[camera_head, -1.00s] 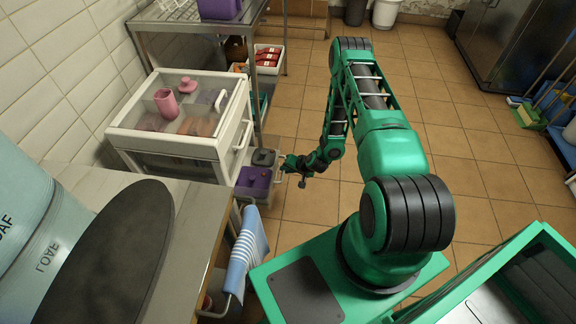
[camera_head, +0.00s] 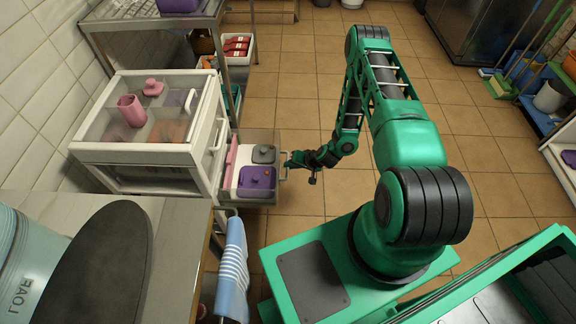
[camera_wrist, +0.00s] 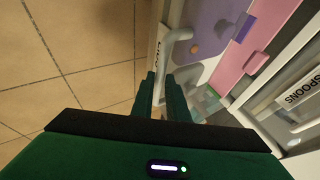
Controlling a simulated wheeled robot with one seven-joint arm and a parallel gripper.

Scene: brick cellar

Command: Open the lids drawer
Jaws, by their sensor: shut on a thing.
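The lids drawer (camera_head: 260,136) stands out to the right from the white cabinet (camera_head: 150,152). It holds a purple lid (camera_head: 257,178), a grey lid (camera_head: 264,154) and a pink lid (camera_head: 231,160). My gripper (camera_head: 288,163) is at the drawer's front, shut on its handle. In the wrist view the pale bar handle (camera_wrist: 176,37) runs down to between the fingers of my gripper (camera_wrist: 161,82). The drawer's front label is seen nearly edge-on and is hard to read. The purple lid (camera_wrist: 215,28) and pink lid (camera_wrist: 250,55) show beyond the handle.
A drawer marked SPOONS (camera_wrist: 300,90) is at the right in the wrist view. A striped towel (camera_head: 233,268) hangs by the counter (camera_head: 175,250). A metal rack (camera_head: 150,22) stands behind the cabinet. The tiled floor (camera_head: 310,100) right of the drawer is clear.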

